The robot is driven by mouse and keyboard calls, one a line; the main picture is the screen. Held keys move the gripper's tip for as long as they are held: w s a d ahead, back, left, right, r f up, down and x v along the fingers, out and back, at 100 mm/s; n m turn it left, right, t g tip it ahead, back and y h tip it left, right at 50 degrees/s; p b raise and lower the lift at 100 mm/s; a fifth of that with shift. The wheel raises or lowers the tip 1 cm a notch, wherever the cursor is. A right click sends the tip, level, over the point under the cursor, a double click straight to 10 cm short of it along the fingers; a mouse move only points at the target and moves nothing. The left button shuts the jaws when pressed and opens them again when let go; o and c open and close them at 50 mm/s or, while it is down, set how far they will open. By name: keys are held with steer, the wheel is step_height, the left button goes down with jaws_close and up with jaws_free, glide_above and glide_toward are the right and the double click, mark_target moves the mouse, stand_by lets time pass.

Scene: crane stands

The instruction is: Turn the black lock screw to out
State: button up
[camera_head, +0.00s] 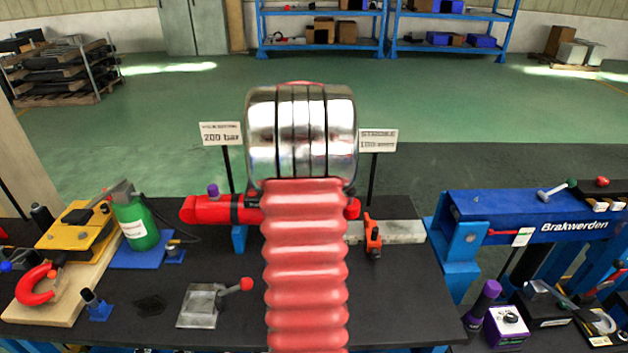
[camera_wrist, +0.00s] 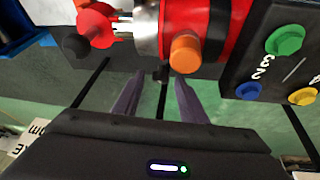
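My gripper (camera_wrist: 160,80) is open in the wrist view, its two dark purple fingers apart. A small black part (camera_wrist: 161,73) shows between the fingertips, below a red and silver cylinder (camera_wrist: 146,30); it may be the black lock screw, and neither finger clearly touches it. A round black knob (camera_wrist: 75,45) sits left of the fingers, beside a red knob (camera_wrist: 97,24). In the head view, my arm covers the middle of a red cylinder (camera_head: 212,209) on the bench and hides my gripper. I cannot make out the lock screw there.
An orange knob (camera_wrist: 186,54) is just above the right finger. A dark panel (camera_wrist: 272,60) with coloured buttons is to the right. On the bench are a green bottle (camera_head: 135,222), a red-handled grey block (camera_head: 201,306) and an orange clamp (camera_head: 372,236). A blue crane arm (camera_head: 520,215) stands right.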

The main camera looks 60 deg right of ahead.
steer(key=shift+c, duration=0.3)
jaws_close()
steer(key=shift+a, duration=0.2)
steer(key=shift+d, duration=0.15)
